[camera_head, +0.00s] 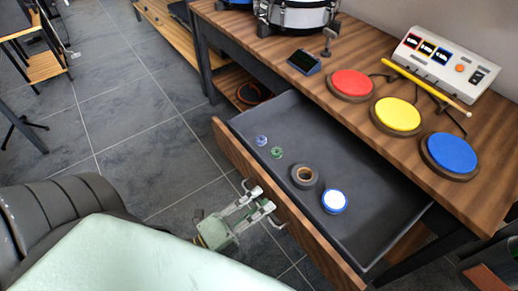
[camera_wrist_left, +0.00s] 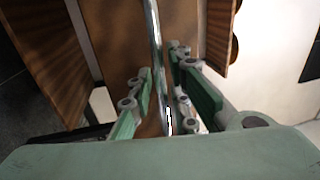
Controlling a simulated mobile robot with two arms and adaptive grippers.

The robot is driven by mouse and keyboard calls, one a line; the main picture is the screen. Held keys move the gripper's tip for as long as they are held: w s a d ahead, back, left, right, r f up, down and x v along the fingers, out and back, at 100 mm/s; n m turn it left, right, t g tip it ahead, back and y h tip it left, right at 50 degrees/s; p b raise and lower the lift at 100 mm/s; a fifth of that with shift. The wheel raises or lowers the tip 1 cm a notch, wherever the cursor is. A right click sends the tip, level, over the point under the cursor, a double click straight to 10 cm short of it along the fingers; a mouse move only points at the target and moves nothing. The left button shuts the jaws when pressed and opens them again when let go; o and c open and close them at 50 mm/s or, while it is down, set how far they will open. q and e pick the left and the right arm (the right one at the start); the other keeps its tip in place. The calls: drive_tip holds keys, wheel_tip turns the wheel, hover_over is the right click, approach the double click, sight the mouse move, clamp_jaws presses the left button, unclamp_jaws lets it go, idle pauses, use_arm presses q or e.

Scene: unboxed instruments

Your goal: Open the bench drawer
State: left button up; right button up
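The bench drawer (camera_head: 375,225) is pulled well out from the wooden bench, with its dark grey inside exposed. Its wooden front (camera_head: 288,215) faces my left side. My left gripper (camera_head: 264,199) is at the metal handle (camera_head: 280,225) on that front. In the left wrist view the handle bar (camera_wrist_left: 155,35) runs between the two fingers of my left gripper (camera_wrist_left: 162,70). The fingers are apart, with a gap visible beside the bar. Contact with the bar is hard to judge. My right gripper is out of view.
The drawer holds a tape roll (camera_head: 305,176), a white-and-blue disc (camera_head: 335,201) and small blue and green pieces. Red (camera_head: 352,82), yellow (camera_head: 397,115) and blue (camera_head: 451,152) pads, a control box (camera_head: 446,62) and a drum (camera_head: 298,16) are on the bench. Floor left of the drawer is clear.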

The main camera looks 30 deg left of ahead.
use_arm(q)
drive_tip(key=v, duration=1.2)
idle(0.4)
